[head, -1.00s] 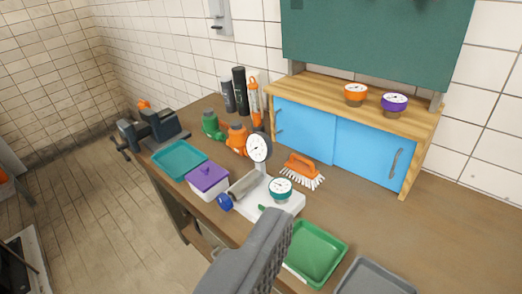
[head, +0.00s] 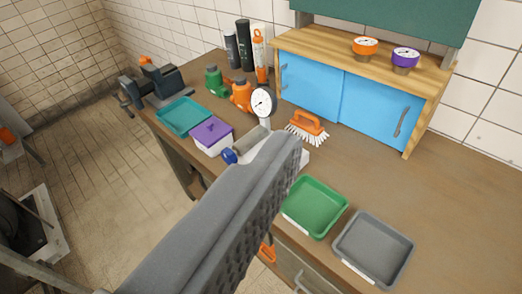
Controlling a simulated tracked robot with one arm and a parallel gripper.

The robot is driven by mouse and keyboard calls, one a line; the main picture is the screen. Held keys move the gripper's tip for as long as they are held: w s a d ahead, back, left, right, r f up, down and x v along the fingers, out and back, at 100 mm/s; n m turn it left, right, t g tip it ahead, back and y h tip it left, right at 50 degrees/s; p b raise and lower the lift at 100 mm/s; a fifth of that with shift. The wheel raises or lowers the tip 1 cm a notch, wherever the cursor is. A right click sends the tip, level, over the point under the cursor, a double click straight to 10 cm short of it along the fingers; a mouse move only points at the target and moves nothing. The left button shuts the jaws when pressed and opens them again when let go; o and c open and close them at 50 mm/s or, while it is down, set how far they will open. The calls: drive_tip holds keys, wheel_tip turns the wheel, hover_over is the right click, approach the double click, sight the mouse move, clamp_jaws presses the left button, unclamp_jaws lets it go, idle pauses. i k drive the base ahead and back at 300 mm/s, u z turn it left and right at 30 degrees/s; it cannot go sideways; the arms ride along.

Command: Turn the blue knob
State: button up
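The blue knob (head: 229,156) sits at the front end of a grey cylinder (head: 239,145) on a white-based device with a round white dial gauge (head: 263,102), near the front edge of the workbench. My gripper (head: 285,150) shows as one large ribbed grey finger reaching up from the bottom of the picture. Its tip overlaps the white base in view and hides much of it, just right of the knob. I cannot tell how far apart they are in depth. The other finger is not visible, so its opening is unclear.
A purple-lidded box (head: 211,136) and a teal tray (head: 184,117) stand left of the knob. Green (head: 315,206) and grey (head: 373,247) trays lie right. An orange brush (head: 307,126) is behind. A vise (head: 160,84) is at the far left. Floor is free left of the bench.

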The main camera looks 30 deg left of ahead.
sight(229, 156)
drive_tip(key=z, duration=0.05)
drive_tip(key=k, duration=1.05)
drive_tip(key=u, duration=0.75)
drive_tip(key=i, duration=1.05)
drive_tip(key=u, duration=0.35)
